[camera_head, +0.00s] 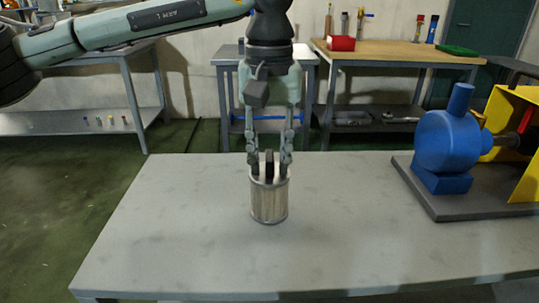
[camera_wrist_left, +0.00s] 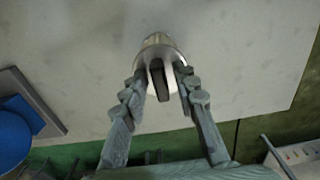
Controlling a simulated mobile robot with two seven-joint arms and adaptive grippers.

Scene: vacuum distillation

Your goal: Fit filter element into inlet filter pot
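A silvery metal cylinder (camera_head: 269,203) stands upright on the grey table, and it also shows in the left wrist view (camera_wrist_left: 157,44). A dark upright bar (camera_head: 269,164) rises from its top; it shows in the left wrist view too (camera_wrist_left: 158,80). I cannot tell whether this cylinder is the filter element or the pot, and no second such part is clear. My left gripper (camera_head: 269,168) points down over it, fingers apart. Its fingertips (camera_wrist_left: 162,74) are at the cylinder's top on both sides of the bar, with gaps to the bar. My right gripper is out of view.
A blue pump (camera_head: 447,143) with a yellow guard stands on a dark baseplate (camera_head: 440,205) at the table's right. The grey table (camera_head: 170,240) is bare left of and before the cylinder. Benches (camera_head: 395,50) with tools and a red bin (camera_head: 341,43) stand behind.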

